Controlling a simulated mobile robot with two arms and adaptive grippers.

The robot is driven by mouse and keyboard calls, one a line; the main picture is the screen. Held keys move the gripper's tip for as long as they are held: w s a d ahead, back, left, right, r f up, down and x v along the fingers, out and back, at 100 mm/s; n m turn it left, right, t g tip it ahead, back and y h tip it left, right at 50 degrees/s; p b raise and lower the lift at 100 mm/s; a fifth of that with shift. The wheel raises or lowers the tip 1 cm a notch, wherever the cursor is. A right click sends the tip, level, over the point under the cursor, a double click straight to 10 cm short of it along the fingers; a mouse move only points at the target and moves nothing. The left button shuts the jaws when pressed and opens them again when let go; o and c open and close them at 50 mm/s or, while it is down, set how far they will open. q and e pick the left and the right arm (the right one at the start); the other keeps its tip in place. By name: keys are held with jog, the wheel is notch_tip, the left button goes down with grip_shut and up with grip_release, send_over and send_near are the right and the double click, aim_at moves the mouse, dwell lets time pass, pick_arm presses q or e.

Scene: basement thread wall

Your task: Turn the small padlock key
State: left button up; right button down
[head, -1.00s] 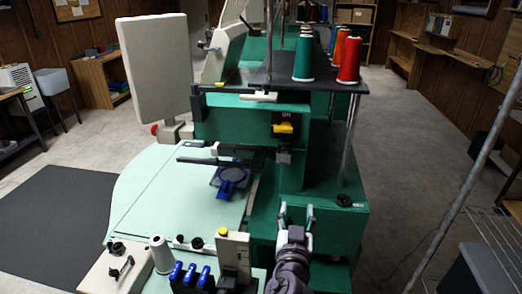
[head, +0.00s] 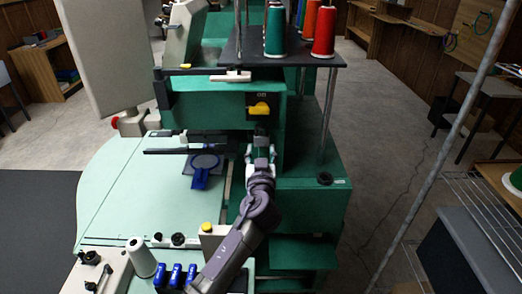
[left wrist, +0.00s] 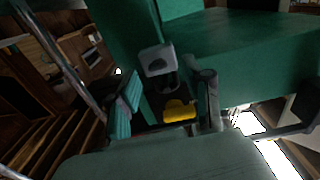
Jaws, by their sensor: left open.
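A small grey padlock (left wrist: 157,60) hangs by its dark shackle near the yellow switch handle (head: 259,110) on the green machine's front. In the head view the padlock shows only as a small grey patch just above my fingers. I cannot make out its key in either view. My left gripper (head: 260,156) is open and empty, pointing at the machine just below the padlock. In the left wrist view its two fingers stand apart, with the padlock and the yellow handle (left wrist: 178,110) between and beyond them. I cannot tell any contact. My right gripper is not in view.
A pale green table (head: 125,205) with a blue hoop (head: 203,165) lies left of my arm. A white thread cone (head: 141,258) and blue-topped parts (head: 176,275) stand at the front. A shelf (head: 270,50) with red and green spools is above. A thin metal pole (head: 443,150) slants at right.

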pick_arm(q)
jog(key=shift+w+d, duration=0.1)
jog(key=shift+w, duration=0.8)
grip_shut()
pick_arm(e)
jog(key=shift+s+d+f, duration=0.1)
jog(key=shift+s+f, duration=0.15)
